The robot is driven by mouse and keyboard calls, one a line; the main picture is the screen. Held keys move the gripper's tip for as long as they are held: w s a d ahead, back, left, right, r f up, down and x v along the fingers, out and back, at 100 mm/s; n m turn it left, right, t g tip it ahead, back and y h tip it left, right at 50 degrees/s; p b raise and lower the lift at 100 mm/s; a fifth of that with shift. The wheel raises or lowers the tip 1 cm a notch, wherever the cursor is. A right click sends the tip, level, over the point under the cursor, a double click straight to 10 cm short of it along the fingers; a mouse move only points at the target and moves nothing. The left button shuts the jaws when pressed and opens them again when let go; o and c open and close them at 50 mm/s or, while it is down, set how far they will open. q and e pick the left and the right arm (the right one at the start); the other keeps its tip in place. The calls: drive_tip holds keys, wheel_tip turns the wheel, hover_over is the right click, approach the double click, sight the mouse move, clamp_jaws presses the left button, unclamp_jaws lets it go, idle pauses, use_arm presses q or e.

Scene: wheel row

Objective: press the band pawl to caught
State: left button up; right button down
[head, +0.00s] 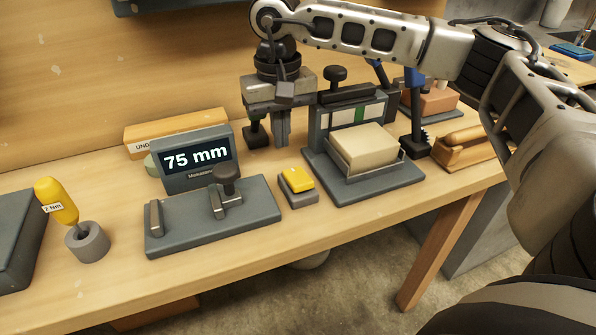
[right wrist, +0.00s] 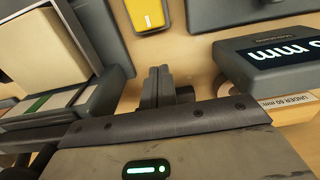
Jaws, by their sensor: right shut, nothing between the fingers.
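I cannot tell for certain which part is the band pawl. A grey fixture (head: 365,187) holds a cream block (head: 365,148). Behind the block is an upright panel with a white and green band (head: 360,113) and a black knob (head: 335,75) on top. My right gripper (head: 283,143) points down, shut and empty, left of the fixture and behind the yellow-topped block (head: 297,180). Its fingers show in the right wrist view (right wrist: 157,84). My left gripper is not in view.
A grey measuring device (head: 255,208) with a display reading 75 mm (head: 196,158) stands to the left. A yellow-handled screwdriver (head: 58,203) sits in a round holder. A wooden block (head: 175,131) lies behind. Bare bench shows along the front edge.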

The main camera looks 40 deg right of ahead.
drive_tip(key=shift+w+d, duration=0.15)
drive_tip(key=shift+w, duration=0.45)
use_arm(q)
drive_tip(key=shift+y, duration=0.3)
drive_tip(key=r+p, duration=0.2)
drive_tip(key=p, duration=0.1)
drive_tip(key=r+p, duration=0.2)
drive_tip(key=p, duration=0.1)
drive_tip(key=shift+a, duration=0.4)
use_arm(e)
wheel_tip(320, 180, up, 8)
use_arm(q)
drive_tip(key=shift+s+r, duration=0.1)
use_arm(e)
drive_tip(key=shift+s, duration=0.1)
